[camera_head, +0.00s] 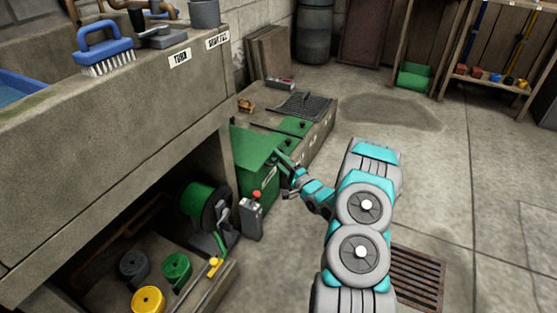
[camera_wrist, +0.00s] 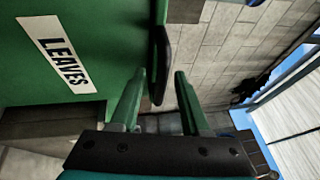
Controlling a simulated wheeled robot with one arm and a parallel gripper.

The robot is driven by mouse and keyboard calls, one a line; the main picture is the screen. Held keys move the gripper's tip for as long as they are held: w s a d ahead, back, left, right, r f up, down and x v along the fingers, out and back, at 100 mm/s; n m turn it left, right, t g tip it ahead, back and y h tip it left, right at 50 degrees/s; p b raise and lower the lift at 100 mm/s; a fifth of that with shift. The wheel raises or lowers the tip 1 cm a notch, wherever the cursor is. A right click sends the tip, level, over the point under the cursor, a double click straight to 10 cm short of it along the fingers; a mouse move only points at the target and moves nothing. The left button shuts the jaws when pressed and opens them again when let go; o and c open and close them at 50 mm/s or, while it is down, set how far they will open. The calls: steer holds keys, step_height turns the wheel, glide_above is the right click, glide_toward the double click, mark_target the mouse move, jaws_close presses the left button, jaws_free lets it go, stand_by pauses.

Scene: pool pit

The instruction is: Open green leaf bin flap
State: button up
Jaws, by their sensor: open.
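The green leaf bin (camera_head: 262,186) stands beside the low concrete ledge, with its flat green flap (camera_head: 255,146) on top in the head view. I cannot tell whether the flap is raised at all. My gripper (camera_head: 281,160) is at the bin's right edge. In the wrist view my gripper (camera_wrist: 160,76) is open, its two green fingers either side of the handle's lower end. Whether they touch it is unclear.
A concrete basin (camera_head: 110,110) with a blue brush (camera_head: 102,50) overhangs at left. Below it are a green hose reel (camera_head: 198,200) and a grey box (camera_head: 251,218) with a red knob, close to the bin. A floor grate (camera_head: 418,278) lies right; the floor there is clear.

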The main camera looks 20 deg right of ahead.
jaws_close()
stand_by(1.4)
